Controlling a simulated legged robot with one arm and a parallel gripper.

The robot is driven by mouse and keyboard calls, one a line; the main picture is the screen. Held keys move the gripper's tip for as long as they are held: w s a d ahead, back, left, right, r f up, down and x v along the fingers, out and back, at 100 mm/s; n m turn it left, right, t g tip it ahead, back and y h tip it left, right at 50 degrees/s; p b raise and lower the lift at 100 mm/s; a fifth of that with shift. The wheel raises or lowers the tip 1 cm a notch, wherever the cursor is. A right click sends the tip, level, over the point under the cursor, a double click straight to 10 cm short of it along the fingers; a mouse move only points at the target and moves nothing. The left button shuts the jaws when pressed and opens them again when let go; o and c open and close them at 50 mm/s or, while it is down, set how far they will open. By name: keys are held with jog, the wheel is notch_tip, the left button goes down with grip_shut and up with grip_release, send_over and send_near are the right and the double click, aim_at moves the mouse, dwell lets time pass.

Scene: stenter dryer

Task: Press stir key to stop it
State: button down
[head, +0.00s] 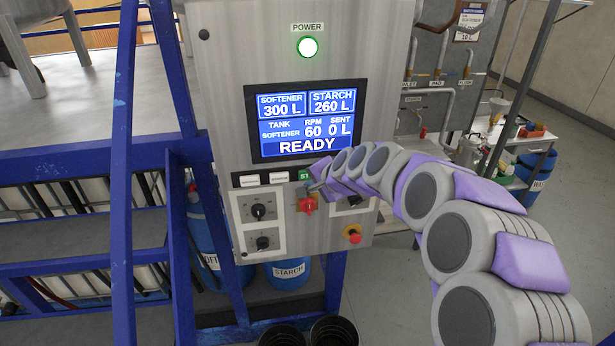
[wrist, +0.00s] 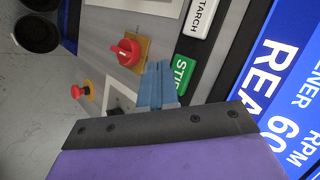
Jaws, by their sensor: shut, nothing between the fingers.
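The green stir key (head: 304,175) is in the key row under the screen, partly hidden by my gripper in the head view. In the wrist view the green key (wrist: 184,74) shows white letters, "STI", with the rest cut off by my gripper. My gripper (head: 316,184) is shut and empty in front of the panel, close to the key. Its blue-grey fingers (wrist: 157,84) appear between the green key and the red rotary switch; I cannot tell if they touch the panel. The screen (head: 307,120) reads READY, RPM 60, SENT 0 L, tank SOFTENER.
A red rotary switch (head: 307,205) on a yellow plate sits just below the key. A red push button (head: 353,236) is lower right, and two black knobs (head: 258,211) are at left. White keys (head: 265,179) flank the green one. A blue frame post (head: 122,150) stands left.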

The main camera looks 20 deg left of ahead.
jog(key=s+d, duration=0.1)
jog(key=s, duration=0.1)
jog(key=s+d, duration=0.1)
jog(key=shift+s+d+b, duration=0.15)
jog(key=shift+s+b, duration=0.2)
jog(key=shift+f, duration=0.1)
dwell(0.5)
jog(key=s+d+f+n+g+h+b, duration=0.1)
jog(key=s+d+f+g+h+b, duration=0.1)
jog(key=s+d+f+b, duration=0.4)
jog(key=s+d+f+n+g+h+b, duration=0.2)
jog(key=s+d+f+b, duration=0.5)
jog(key=s+d, duration=1)
jog(key=s+d+f+n+g+h+b, duration=0.1)
jog(key=s+d+f+g+h+b, duration=0.2)
jog(key=s+d+f+b, duration=0.4)
jog(key=s+d+f, duration=0.2)
jog(key=s, duration=0.3)
jog(key=s+d+f+h, duration=0.1)
jog(key=s+d+f, duration=0.1)
jog(key=s, duration=0.3)
jog(key=shift+s+d+f+n+g, duration=0.3)
jog(key=shift+s+d+f+n, duration=0.05)
jog(key=shift+d+n, duration=0.1)
jog(key=c, duration=1.9)
grip_release()
